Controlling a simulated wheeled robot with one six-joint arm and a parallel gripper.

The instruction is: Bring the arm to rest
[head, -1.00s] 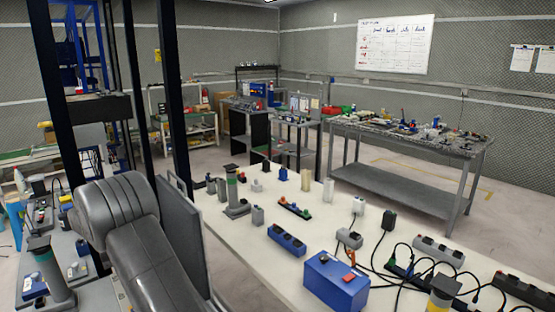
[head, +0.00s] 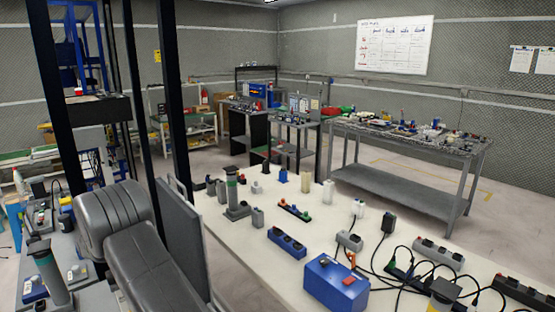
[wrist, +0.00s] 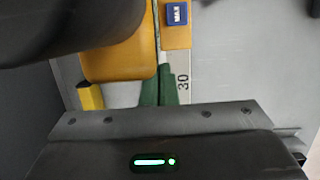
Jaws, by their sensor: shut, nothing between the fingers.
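In the head view my arm (head: 135,255) is folded low at the lower left, its thick grey links close to the camera. My gripper does not show in that view. In the wrist view a dark, blurred shape (wrist: 70,25) fills the top left very close to the camera and seems to be part of my gripper. Its fingertips cannot be made out, and no held object shows. Below it are yellow-orange parts (wrist: 125,55), green pieces (wrist: 165,88) and a grey plate with screws (wrist: 160,118). A dark housing with a green light (wrist: 150,162) lies along the bottom.
A long white table (head: 245,245) with a blue box (head: 335,285), cables and several small devices is right of my arm. A side bench with a grey-green post (head: 50,275) is close on the left. A metal workbench (head: 400,185) stands further back. Dark uprights (head: 178,95) rise behind my arm.

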